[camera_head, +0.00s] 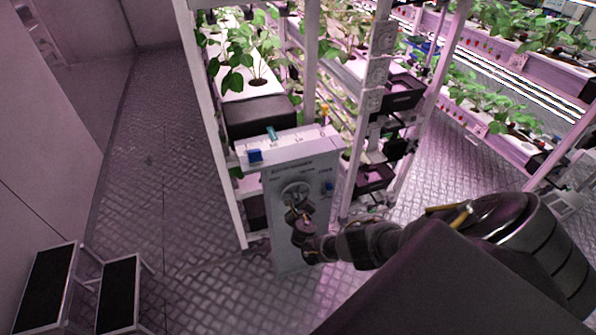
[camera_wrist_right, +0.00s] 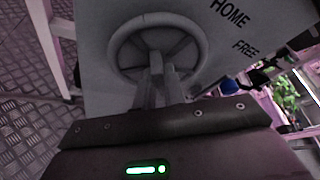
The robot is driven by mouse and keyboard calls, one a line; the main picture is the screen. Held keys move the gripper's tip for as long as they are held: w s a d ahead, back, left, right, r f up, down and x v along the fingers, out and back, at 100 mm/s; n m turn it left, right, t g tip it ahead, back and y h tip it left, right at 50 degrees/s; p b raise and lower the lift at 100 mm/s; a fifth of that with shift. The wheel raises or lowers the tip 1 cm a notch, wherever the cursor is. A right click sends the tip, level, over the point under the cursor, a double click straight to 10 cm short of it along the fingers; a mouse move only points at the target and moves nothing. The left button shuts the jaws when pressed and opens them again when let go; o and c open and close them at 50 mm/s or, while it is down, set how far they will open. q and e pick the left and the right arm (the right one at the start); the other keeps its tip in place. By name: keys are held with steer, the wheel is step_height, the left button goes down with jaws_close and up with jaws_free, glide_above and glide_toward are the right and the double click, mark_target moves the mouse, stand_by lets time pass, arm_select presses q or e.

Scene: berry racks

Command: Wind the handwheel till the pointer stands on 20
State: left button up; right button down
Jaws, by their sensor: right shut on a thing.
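The grey handwheel (camera_head: 296,189) is on the front of a pale upright panel (camera_head: 287,248) in the head view. In the right wrist view the handwheel (camera_wrist_right: 117,50) shows as a round rim with spokes. My right gripper (camera_head: 293,212) reaches the wheel from below. In the right wrist view my right gripper (camera_wrist_right: 160,68) has its fingers close together inside the rim, shut on part of the handwheel; the gripped part is mostly hidden by the fingers. The words HOME and FREE show beside the wheel. My left gripper is not in view.
A plant rack (camera_head: 214,130) stands directly behind the panel, with a dark box (camera_head: 259,117) on it. More racks stand at the right. Black-topped steps (camera_head: 119,291) are at the lower left. The patterned floor (camera_head: 165,180) left of the panel is clear.

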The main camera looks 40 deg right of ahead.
steer(key=shift+s+a+f, duration=0.1)
steer(key=shift+s+f, duration=0.15)
steer(key=shift+f, duration=0.1)
steer(key=c, duration=1.6)
jaws_free()
steer(key=shift+c, duration=0.2)
steer(key=shift+o, duration=0.8)
steer(key=shift+w+r, duration=0.1)
steer(key=shift+r, duration=0.05)
steer(key=p+v, duration=0.4)
steer(key=v, duration=0.6)
steer(key=shift+s+r, duration=0.2)
steer(key=shift+s, duration=0.1)
